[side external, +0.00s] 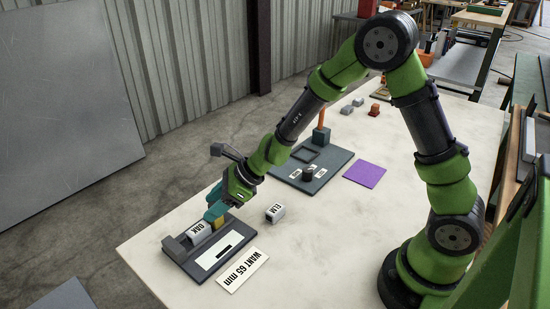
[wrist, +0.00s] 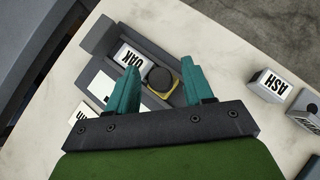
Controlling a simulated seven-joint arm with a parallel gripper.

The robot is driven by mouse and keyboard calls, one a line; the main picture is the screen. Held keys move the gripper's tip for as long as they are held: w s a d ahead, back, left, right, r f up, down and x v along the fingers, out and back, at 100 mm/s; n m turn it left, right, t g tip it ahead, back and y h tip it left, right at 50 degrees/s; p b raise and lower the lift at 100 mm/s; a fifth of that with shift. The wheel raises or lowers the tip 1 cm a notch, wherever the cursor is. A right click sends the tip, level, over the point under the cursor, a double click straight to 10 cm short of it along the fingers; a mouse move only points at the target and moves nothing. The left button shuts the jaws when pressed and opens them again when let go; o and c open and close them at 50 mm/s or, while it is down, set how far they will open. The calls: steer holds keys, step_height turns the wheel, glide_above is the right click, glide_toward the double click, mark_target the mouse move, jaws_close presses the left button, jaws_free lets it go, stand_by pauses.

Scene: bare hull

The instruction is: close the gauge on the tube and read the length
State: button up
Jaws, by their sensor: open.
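The gauge (side external: 183,255) is a dark base at the table's front left. A white tube marked OAK (side external: 198,232) lies in it and also shows in the wrist view (wrist: 131,57). Beside the tube is the gauge's yellow slider (side external: 218,223), with a round black knob (wrist: 160,77) on it in the wrist view. I cannot tell whether slider and tube touch. The white scale plate (side external: 207,260) has a dark window, too small to read. My gripper (side external: 214,213) is open, its teal fingers (wrist: 158,86) on either side of the knob, partly hiding the slider.
A card reading WANT 65 mm (side external: 243,271) lies in front. A dark board (side external: 335,165) and a purple square (side external: 365,174) lie farther back.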

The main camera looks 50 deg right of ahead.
mark_target(195, 232)
steer(key=shift+w+a+f, duration=0.2)
steer(key=shift+f, duration=0.05)
steer(key=shift+c, duration=0.3)
steer(key=c, duration=0.6)
steer(key=a, duration=0.5)
steer(key=shift+a, duration=0.3)
steer(key=shift+o, duration=0.3)
steer(key=shift+a, duration=0.3)
steer(key=shift+o, duration=1.3)
steer(key=shift+s+a, duration=0.1)
steer(key=shift+a, duration=0.1)
steer(key=o, duration=0.3)
steer(key=shift+o, duration=0.2)
steer(key=v, duration=1.7)
steer(key=shift+d, duration=0.3)
